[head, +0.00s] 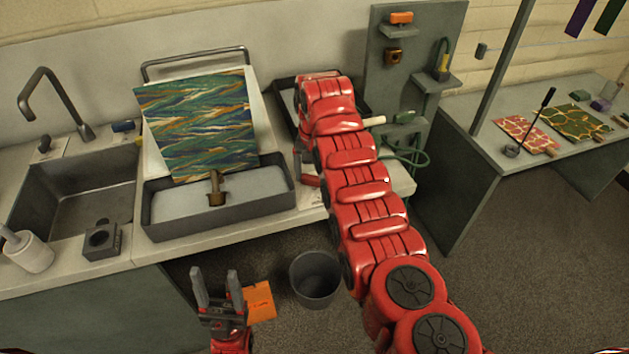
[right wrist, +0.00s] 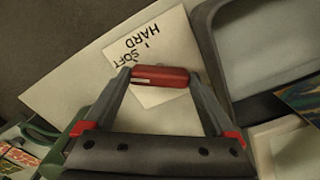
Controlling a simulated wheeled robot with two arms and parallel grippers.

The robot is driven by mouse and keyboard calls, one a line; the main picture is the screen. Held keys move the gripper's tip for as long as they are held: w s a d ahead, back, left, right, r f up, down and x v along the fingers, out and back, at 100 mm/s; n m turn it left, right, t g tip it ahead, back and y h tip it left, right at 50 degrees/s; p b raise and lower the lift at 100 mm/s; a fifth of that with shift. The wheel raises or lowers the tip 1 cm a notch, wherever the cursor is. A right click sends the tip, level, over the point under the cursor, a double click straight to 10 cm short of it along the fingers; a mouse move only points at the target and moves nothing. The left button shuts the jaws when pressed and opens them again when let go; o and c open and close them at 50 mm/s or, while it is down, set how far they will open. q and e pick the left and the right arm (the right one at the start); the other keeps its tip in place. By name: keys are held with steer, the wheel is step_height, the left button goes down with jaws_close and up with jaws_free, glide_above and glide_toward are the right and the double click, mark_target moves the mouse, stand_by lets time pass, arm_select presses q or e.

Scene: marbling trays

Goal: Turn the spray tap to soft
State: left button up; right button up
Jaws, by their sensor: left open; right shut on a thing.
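In the right wrist view a red bar (right wrist: 166,71), which looks like the spray tap's handle, lies across between the fingertips of my right gripper (right wrist: 160,78). The gripper is shut on it. A white card (right wrist: 172,32) marked SOFT and HARD lies just beyond the bar. I cannot tell which mark the handle points to. In the head view my right arm covers most of the tap area, and the right fingertips are hidden. My left gripper (head: 215,273) is open and empty, low in front of the counter.
A grey tray (head: 220,226) with a marbled sheet (head: 200,120) leaning over it stands left of my right arm. A sink (head: 75,195) is further left. A dark bucket (head: 314,279) stands on the floor. A side table (head: 480,150) with marbled sheets is at right.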

mark_target(315, 177)
steer(key=shift+m+b, duration=0.75)
steer(key=shift+m, duration=0.35)
steer(key=shift+r, duration=0.1)
steer(key=o, duration=1.1)
steer(key=shift+c, duration=0.2)
steer(key=shift+r, duration=0.45)
step_height(315, 177, up, 5)
steer(key=shift+f, duration=0.1)
step_height(315, 177, up, 12)
steer(key=p, duration=1.1)
steer(key=shift+f, duration=0.15)
steer(key=shift+f, duration=0.1)
